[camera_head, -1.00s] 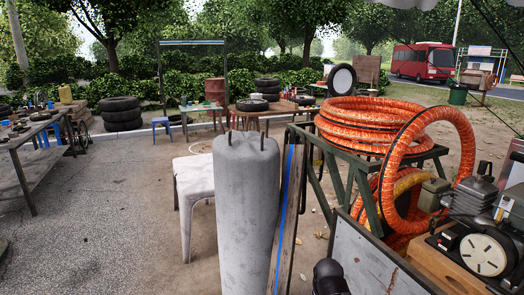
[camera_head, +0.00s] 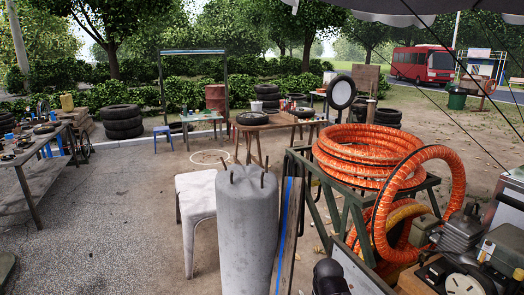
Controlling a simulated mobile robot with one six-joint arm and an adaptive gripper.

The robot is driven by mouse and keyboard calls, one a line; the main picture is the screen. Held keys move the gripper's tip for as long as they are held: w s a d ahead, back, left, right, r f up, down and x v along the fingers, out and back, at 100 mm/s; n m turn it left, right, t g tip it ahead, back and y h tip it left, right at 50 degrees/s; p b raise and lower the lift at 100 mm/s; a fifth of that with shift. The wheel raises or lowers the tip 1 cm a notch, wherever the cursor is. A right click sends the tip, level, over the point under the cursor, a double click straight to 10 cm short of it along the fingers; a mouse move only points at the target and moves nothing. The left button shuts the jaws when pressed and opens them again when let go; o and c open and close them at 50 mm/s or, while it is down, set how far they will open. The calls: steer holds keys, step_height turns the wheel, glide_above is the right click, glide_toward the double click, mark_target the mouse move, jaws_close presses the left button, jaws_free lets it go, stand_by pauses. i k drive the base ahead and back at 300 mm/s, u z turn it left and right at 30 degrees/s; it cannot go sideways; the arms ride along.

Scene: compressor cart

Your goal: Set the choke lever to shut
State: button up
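The compressor cart's engine (camera_head: 462,232) is at the lower right, grey and finned, with a dark box beside it. A black round housing with a pale disc (camera_head: 464,286) sits below it, cut off by the bottom edge. I cannot make out the choke lever at this size, so its position does not show. My gripper is not recognisable in the view. A dark rounded piece (camera_head: 329,277) stands at the bottom edge; I cannot tell whether it belongs to my arm.
Orange hose coils (camera_head: 365,155) lie on the cart's green frame (camera_head: 352,205), with one loop hanging in front of the engine's left side. A grey concrete post (camera_head: 246,235) and a white stool (camera_head: 193,205) stand left of the cart. A workbench (camera_head: 35,165) is far left. Open paving lies between.

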mark_target(427, 234)
steer(key=u, duration=0.05)
steer(key=k, duration=0.5)
steer(key=z, duration=1.6)
steer(key=i, duration=0.15)
steer(key=u, duration=0.3)
